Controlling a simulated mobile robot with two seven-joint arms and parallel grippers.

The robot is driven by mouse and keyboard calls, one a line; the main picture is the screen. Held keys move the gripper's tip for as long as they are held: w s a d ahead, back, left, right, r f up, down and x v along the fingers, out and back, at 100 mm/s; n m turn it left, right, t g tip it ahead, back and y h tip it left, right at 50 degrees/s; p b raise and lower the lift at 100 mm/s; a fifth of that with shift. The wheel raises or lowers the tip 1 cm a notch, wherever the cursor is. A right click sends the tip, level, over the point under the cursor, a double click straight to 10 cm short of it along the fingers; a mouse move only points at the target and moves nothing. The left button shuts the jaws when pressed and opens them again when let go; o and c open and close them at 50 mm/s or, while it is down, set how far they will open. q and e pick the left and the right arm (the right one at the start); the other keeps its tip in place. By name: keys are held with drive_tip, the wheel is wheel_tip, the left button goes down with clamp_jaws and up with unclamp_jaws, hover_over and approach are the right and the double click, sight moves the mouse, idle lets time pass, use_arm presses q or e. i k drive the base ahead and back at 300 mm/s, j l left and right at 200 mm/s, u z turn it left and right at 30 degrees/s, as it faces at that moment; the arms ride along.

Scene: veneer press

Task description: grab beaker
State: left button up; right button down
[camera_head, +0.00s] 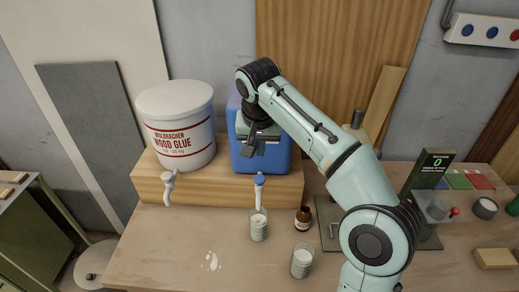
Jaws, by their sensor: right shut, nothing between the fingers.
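One beaker (258,225) stands upright on the bench under the blue tap, with white contents inside. A second beaker (302,261) stands nearer the front edge, right of the first, also with something whitish in it. My right gripper (254,148) is shut and empty. It is raised in front of the blue container (276,165), above and behind both beakers and touching neither. My left gripper is not in view.
A wood glue bucket (180,125) with a white tap (169,186) sits on a wooden riser (150,186). White spill (212,261) marks the bench's clear front left.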

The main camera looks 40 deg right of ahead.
sight(258, 219)
drive_tip(key=k, duration=1)
